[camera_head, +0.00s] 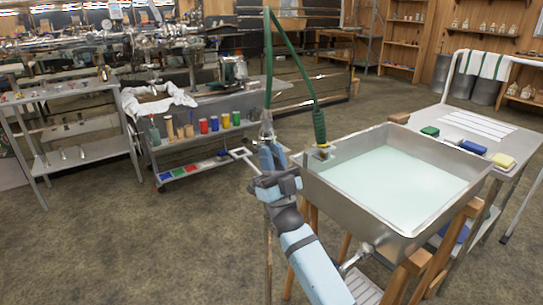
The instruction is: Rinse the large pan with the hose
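The large pan (306,182) is a deep rectangular metal basin on a wooden stand, right of centre, with pale greenish liquid across its floor. The green hose (291,57) rises from a coiled section at the pan's back left corner. It arches over a high point and comes down to my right gripper (267,127). My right gripper points up, left of the pan and outside its rim, and appears shut on the hose's lower end. The fingers partly hide that end. My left gripper is not in view.
A metal side table (431,120) behind the pan holds green, blue and yellow blocks. A tap (357,257) sticks out from the pan's front. A grey cart (150,150) with coloured cups stands at the left back. The floor on the left is clear.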

